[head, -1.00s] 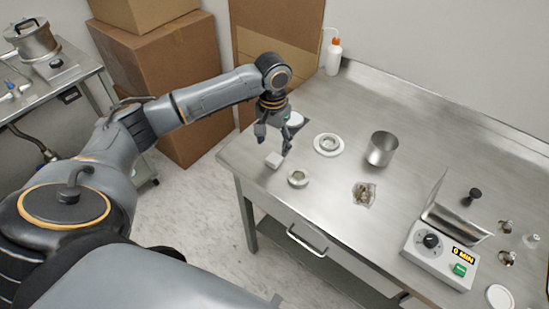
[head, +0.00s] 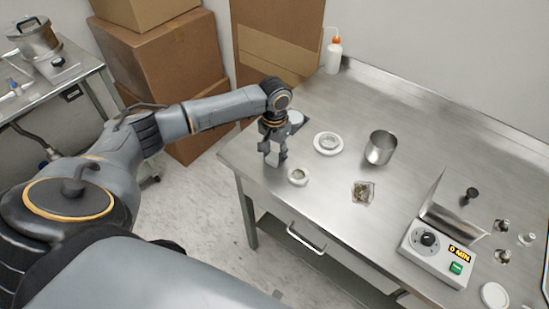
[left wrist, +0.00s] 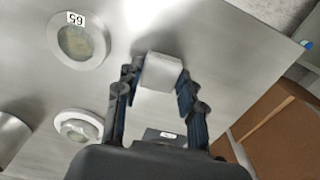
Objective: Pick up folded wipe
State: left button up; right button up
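The folded wipe (left wrist: 161,72) is a small white-grey block in the left wrist view, between the fingertips of my left gripper (left wrist: 160,78). A finger meets it on each side, and the gripper looks shut on it. In the head view my left gripper (head: 274,160) points down at the left end of the steel bench (head: 330,205), and its fingers largely hide the wipe. I cannot tell whether the wipe still touches the bench. My right gripper is not in view.
A small round dish (head: 298,176) stands just right of the gripper. A white ring-shaped dish (head: 328,143), a metal beaker (head: 381,147), a small clear packet (head: 362,193) and a timer device (head: 437,253) are further right. A wash bottle (head: 333,57) stands at the back. Cardboard boxes (head: 165,75) are behind my arm.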

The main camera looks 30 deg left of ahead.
pick_arm(q)
jog(key=shift+c, duration=0.3)
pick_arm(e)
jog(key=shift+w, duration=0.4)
pick_arm(q)
jog(key=shift+r, duration=0.1)
jog(key=shift+r, duration=0.65)
jog(key=s+d+r+b, duration=0.2)
jog(key=s+d+r, duration=0.7)
jog(key=s+r, duration=0.1)
jog(key=shift+d+r, duration=0.4)
jog(key=shift+r, duration=0.4)
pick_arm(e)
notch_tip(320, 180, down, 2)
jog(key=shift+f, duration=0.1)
